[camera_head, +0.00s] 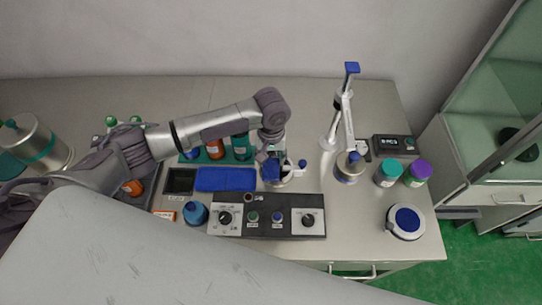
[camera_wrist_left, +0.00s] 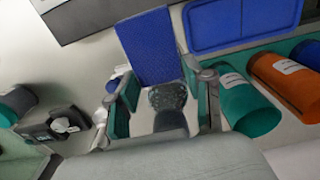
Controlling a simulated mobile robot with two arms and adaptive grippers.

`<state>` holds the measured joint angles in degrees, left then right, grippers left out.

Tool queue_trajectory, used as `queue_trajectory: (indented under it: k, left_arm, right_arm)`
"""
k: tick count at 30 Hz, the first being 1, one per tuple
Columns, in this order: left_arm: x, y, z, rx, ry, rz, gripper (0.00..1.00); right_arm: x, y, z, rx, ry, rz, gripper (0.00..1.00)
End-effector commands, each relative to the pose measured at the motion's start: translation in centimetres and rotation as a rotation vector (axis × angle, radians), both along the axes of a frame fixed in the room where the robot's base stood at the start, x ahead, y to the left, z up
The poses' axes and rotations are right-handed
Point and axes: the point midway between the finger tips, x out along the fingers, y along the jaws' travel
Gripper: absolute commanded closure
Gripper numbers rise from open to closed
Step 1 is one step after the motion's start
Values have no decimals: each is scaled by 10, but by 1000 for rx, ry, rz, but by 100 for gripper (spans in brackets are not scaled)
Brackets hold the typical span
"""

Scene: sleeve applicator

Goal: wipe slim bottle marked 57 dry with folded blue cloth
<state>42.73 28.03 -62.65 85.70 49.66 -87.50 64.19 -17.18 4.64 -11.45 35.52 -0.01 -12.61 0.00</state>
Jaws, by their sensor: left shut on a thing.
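My left gripper (camera_head: 272,168) is low over the worktable, right of the blue rectangular tray (camera_head: 227,179). In the left wrist view its two fingers (camera_wrist_left: 163,105) stand either side of a blue textured piece that looks like the folded cloth (camera_wrist_left: 150,45). It is shut on this piece, which sticks out past the fingertips. A dark mottled patch (camera_wrist_left: 168,97) shows between the fingers; I cannot tell what it is. No label reading 57 is legible, so I cannot tell which bottle is the slim one. My right gripper is not in view.
Orange (camera_head: 215,149) and teal (camera_head: 240,147) bottles stand behind the blue tray. A control panel (camera_head: 267,216) lies in front of the gripper. A white upright stand (camera_head: 345,120), teal (camera_head: 386,174) and purple-capped (camera_head: 417,174) jars and a round device (camera_head: 405,221) are at right.

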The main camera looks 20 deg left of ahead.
Motion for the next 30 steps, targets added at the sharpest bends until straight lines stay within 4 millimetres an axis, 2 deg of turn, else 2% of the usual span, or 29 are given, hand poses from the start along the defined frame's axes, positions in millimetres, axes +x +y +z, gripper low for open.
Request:
queue_trajectory:
  k: [2, 14, 30]
  left_arm:
    - [0, 0, 4, 0, 0, 0, 73]
    - [1, 0, 1, 0, -2, 1, 73]
    - [1, 0, -30, 0, -2, 1, 73]
  right_arm:
    - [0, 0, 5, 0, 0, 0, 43]
    - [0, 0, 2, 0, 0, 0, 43]
    - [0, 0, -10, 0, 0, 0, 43]
